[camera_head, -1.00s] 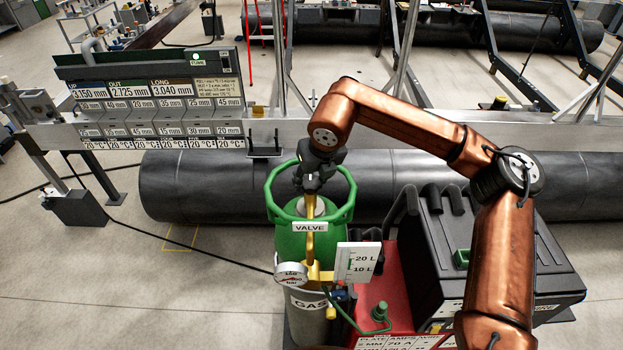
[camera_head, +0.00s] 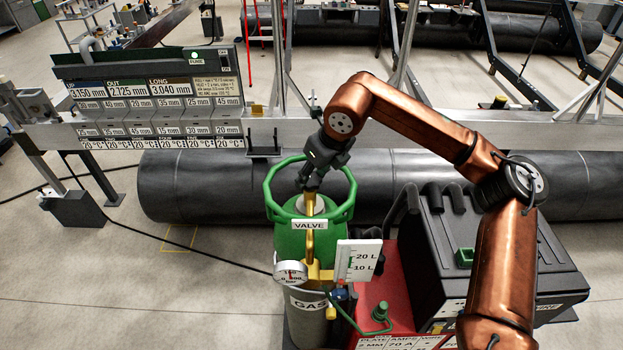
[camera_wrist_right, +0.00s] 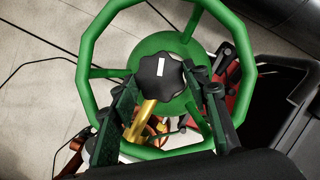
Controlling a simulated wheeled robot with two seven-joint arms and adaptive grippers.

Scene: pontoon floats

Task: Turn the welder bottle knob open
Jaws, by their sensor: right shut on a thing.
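The green gas bottle (camera_head: 292,243) stands upright with a green ring guard (camera_head: 269,190) around its top and a "VALVE" label (camera_head: 310,225). In the right wrist view, the black lobed knob (camera_wrist_right: 160,80) with a white mark sits inside the guard, above a brass stem (camera_wrist_right: 141,121). My right gripper (camera_head: 309,186) reaches down into the guard from above. Its two fingers are on either side of the knob, shut on it. My left gripper is not in view.
A round gauge (camera_head: 291,273) and a white litre scale (camera_head: 358,262) sit in front of the bottle. A dark welding machine (camera_head: 430,255) on a red base stands to the right. A large dark pipe (camera_head: 200,187) and a rail with a label board (camera_head: 150,97) lie behind.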

